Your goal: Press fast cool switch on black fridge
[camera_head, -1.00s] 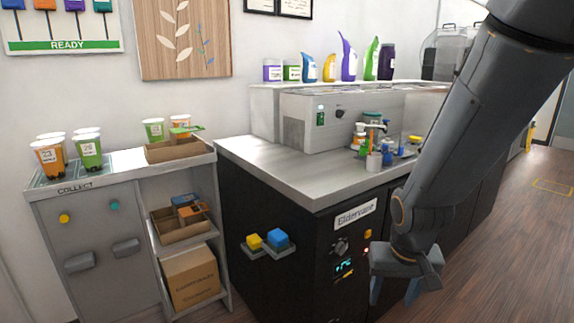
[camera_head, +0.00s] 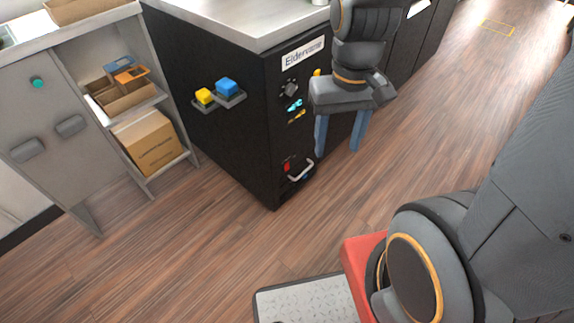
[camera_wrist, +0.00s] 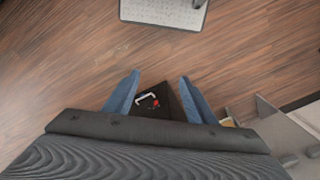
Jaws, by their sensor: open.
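The black fridge (camera_head: 215,140) stands under the counter, with an "Eldervane" plate (camera_head: 303,53) on its front. Below the plate are a dark knob (camera_head: 289,89), a cyan display (camera_head: 294,105) and a small yellow mark. Lower down are a red switch (camera_head: 286,167) and a pale handle (camera_head: 300,172); the red switch also shows in the wrist view (camera_wrist: 155,104). No fast cool label is legible. My gripper (camera_head: 338,153) points down, open and empty, in front of the fridge's right part. My arm hides some of the front.
Yellow (camera_head: 203,97) and blue (camera_head: 227,87) blocks sit on small side brackets on the fridge. A shelf unit with a cardboard box (camera_head: 148,142) stands left. The wood floor (camera_head: 215,245) before the fridge is clear.

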